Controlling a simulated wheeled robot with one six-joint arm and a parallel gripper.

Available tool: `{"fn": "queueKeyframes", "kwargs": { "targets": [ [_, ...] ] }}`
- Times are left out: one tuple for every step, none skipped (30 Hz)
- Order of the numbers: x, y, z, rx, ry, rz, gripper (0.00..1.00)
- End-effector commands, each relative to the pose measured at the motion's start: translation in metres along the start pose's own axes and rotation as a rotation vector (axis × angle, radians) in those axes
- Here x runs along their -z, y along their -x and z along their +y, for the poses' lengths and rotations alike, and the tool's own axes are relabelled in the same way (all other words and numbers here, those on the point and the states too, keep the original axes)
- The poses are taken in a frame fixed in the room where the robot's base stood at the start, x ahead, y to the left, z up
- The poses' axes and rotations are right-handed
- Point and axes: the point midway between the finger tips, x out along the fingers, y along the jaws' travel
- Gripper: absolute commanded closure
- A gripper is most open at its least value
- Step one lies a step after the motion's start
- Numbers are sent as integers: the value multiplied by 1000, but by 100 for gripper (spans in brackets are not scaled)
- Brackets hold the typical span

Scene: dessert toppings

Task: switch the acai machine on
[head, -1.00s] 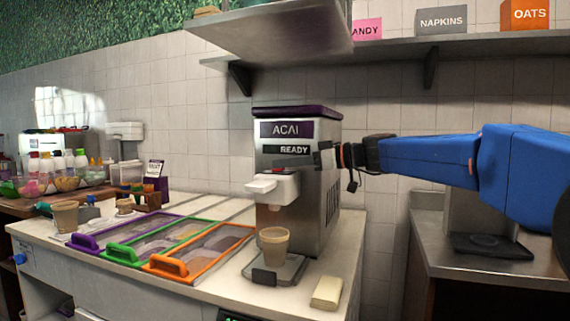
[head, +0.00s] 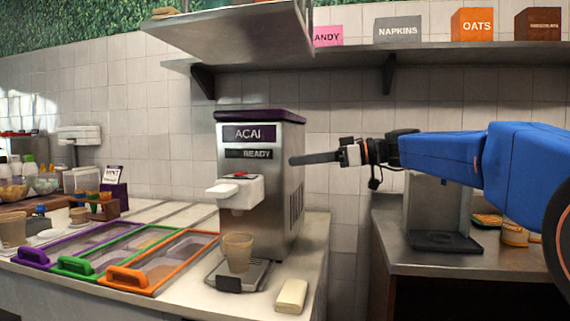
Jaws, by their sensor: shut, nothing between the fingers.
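The acai machine (head: 262,180) is a steel box with a purple top, an "ACAI" label and a dark "READY" panel (head: 248,154). A white dispensing head (head: 236,191) with a small red part (head: 241,175) on top juts from its front. A tan cup (head: 238,252) stands on the drip tray (head: 230,284) below it. My gripper (head: 296,160) is shut and empty, pointing left. In the picture its fingertips lie at the right edge of the machine. I cannot tell whether they touch it.
Topping bins with purple, green and orange (head: 190,262) frames lie left of the machine. A cream block (head: 292,296) lies at the counter's front right. A shelf (head: 340,58) hangs above. A second steel machine (head: 436,205) stands at right.

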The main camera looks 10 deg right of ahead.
Motion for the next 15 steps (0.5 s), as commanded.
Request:
{"fn": "queueKeyframes", "kwargs": {
  "targets": [
    [0, 6, 1, -2, 0, 0, 100],
    [0, 9, 1, -3, 0, 0, 100],
    [0, 13, 1, -2, 0, 0, 100],
    [0, 15, 1, -2, 0, 0, 100],
    [0, 17, 1, -1, 0, 0, 100],
    [0, 19, 0, -1, 0, 0, 100],
    [0, 20, 0, -1, 0, 0, 100],
    [0, 21, 0, -1, 0, 0, 100],
    [0, 22, 0, -1, 0, 0, 100],
    [0, 22, 0, 0, 0, 0, 100],
    [0, 22, 0, 0, 0, 0, 100],
    [0, 22, 0, 0, 0, 0, 100],
    [0, 22, 0, 0, 0, 0, 100],
    [0, 22, 0, 0, 0, 0, 100],
    [0, 22, 0, 0, 0, 0, 100]
  ]
}}
